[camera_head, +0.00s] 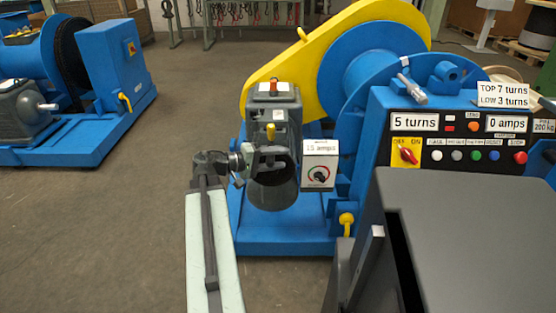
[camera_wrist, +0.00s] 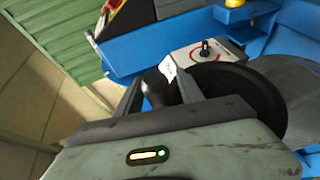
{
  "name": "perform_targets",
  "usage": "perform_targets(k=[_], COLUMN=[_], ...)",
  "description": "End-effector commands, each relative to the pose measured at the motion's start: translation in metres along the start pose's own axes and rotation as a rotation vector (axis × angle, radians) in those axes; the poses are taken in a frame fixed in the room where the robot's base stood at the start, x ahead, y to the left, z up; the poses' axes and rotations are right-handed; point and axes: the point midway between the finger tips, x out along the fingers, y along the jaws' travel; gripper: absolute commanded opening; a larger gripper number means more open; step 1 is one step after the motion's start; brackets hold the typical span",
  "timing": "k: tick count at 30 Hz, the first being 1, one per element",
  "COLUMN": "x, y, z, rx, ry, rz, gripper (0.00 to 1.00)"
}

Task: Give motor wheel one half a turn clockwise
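The grey motor (camera_head: 272,100) stands at the front of the blue winch, in the head view. Its dark round wheel (camera_wrist: 235,90) shows in the wrist view, with a black handle (camera_wrist: 157,90) at its left side. My gripper (camera_head: 240,163) is at the left side of the wheel in the head view. In the wrist view the fingers of my gripper (camera_wrist: 158,84) stand on either side of the black handle, very near it. I cannot tell whether they press on it. A small white tag (camera_wrist: 168,68) sits by the fingertips.
A white box with a dial (camera_head: 319,165), labelled amps, is right of the wheel. The control panel (camera_head: 460,140) reads 5 turns and 0 amps. A dark grey cover (camera_head: 470,240) fills the lower right. Another blue machine (camera_head: 105,70) is far left. Floor left of my arm is clear.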

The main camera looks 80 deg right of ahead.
Motion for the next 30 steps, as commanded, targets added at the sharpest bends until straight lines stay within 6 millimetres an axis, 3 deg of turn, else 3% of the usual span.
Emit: perform_targets(k=[1, 5, 30], x=[-0.0002, -0.0004, -0.0015], y=[0.0000, -0.0001, -0.0006], z=[0.0000, -0.0001, -0.0002], rx=[0.000, 0.000, 0.000], ry=[0.000, 0.000, 0.001], rz=[0.000, 0.000, -0.001], gripper=[0.34, 0.00, 0.00])
